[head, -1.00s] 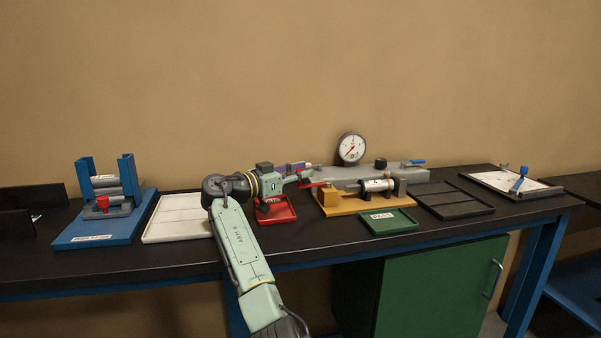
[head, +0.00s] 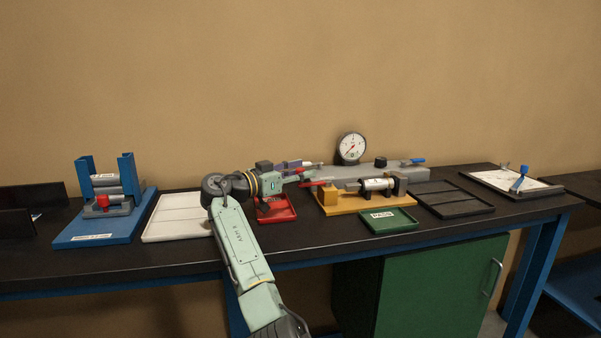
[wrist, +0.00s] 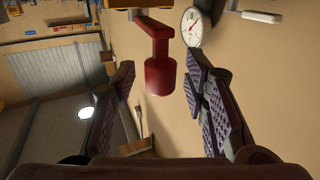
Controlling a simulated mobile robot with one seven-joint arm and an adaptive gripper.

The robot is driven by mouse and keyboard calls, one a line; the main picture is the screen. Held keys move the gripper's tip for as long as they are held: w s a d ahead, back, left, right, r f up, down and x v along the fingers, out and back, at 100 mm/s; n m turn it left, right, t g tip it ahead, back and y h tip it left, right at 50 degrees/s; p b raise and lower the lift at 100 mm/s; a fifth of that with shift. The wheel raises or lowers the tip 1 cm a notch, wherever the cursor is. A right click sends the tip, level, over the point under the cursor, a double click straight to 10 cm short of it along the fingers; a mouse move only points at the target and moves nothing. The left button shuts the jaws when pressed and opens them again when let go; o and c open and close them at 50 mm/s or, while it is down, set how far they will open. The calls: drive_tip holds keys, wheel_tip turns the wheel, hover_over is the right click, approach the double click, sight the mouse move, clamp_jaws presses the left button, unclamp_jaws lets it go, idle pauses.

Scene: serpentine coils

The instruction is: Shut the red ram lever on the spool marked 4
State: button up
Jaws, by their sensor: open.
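The red ram lever (head: 312,184) is at the left end of a yellow fixture (head: 345,208) that holds a silver spool (head: 376,184) lying flat. The spool has a pale label, too small to read. In the wrist view the lever's red knob (wrist: 160,77) shows in the middle, with its arm running up to the fixture at the top edge. My gripper (head: 311,173) is open, at the left of the fixture by the lever. In the wrist view my gripper's fingers (wrist: 160,70) stand on either side of the knob, with gaps to both; the jaws look empty.
A pressure gauge (head: 351,148) stands behind on a grey block with a blue lever (head: 415,162). A red tray (head: 278,209) lies under my wrist, a green tray (head: 389,221) in front of the fixture. A blue rack (head: 88,233) is at left.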

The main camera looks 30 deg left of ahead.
drive_tip(key=v, duration=1.1)
drive_tip(key=shift+s+a, duration=0.2)
drive_tip(key=shift+s, duration=0.15)
